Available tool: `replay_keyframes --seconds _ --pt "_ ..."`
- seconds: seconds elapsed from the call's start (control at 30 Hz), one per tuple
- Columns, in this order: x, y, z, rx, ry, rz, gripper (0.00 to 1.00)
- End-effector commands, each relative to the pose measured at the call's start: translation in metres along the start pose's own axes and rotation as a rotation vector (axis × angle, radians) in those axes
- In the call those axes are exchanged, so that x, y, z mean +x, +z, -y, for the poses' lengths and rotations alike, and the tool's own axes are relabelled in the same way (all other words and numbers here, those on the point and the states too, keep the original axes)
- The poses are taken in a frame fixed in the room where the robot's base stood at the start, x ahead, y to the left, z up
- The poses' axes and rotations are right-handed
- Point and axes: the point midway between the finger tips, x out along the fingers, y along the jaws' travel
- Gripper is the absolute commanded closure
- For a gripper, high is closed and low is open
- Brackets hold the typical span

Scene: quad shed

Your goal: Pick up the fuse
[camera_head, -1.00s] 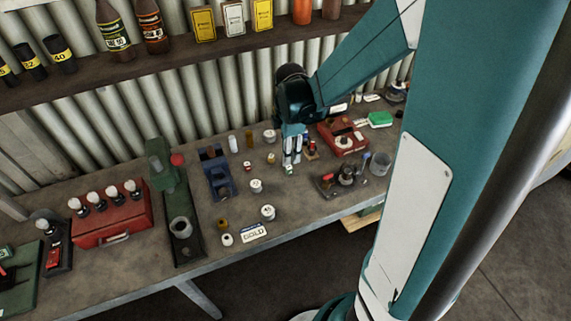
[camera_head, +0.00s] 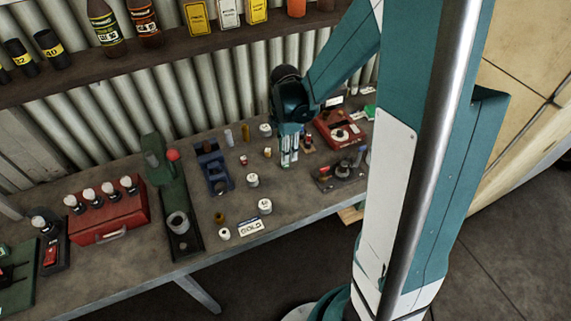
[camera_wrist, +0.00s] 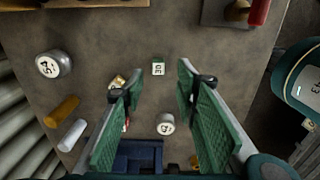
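The fuse (camera_wrist: 158,68) appears to be a small green block with a white numbered face, lying on the bench (camera_wrist: 215,45). In the wrist view it lies between the two green-padded fingers of my gripper (camera_wrist: 160,72), close to their tips and with space on both sides. The fingers are apart and hold nothing. In the head view my gripper (camera_head: 289,152) points down at the bench among small parts. I cannot make out the fuse there; the fingers seem to hide it. The height between fingertips and bench is hard to judge.
Near the left finger is a small brass part (camera_wrist: 118,82). Brown (camera_wrist: 60,112) and pale (camera_wrist: 72,135) cylinders lie left. A red box (camera_head: 338,130) stands right of my gripper, and a blue holder (camera_head: 214,170) left.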

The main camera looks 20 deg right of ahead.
Motion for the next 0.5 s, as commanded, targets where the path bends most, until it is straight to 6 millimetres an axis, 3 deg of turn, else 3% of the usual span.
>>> replay_keyframes --seconds 0.2,0.5 --pt "0.0112 0.0001 -0.0003 0.0 0.0 0.0 0.7" --pt "0.0118 0.0001 -0.0002 0.0 0.0 0.0 0.7"
